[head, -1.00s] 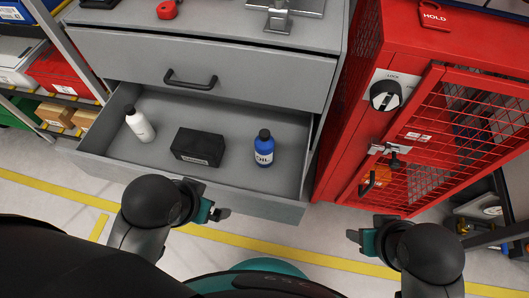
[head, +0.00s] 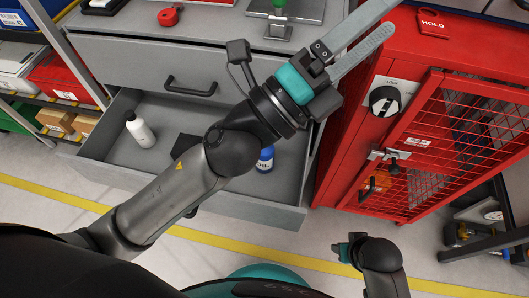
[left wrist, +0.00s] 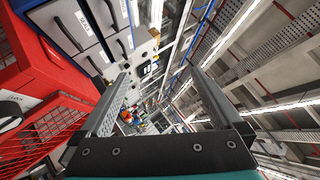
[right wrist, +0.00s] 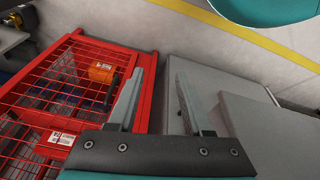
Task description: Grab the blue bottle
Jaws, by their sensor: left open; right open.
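The blue bottle (head: 265,164) stands in the open drawer (head: 255,212) near its right side. My left forearm crosses in front of the bottle and hides its top. My left gripper (head: 393,16) is open and empty, raised up and to the right of the bottle, in front of the red cabinet's top. Its spread fingers show in the left wrist view (left wrist: 160,74), with no bottle between them. My right gripper (head: 338,250) is open and low, below the red cabinet. The right wrist view (right wrist: 158,82) shows its fingers apart and empty.
A black box (head: 184,146) in the drawer is mostly hidden by my left arm. The red mesh cabinet (head: 455,150) stands right of the drawer unit. A red padlock-like item (head: 170,15) lies on the unit's top.

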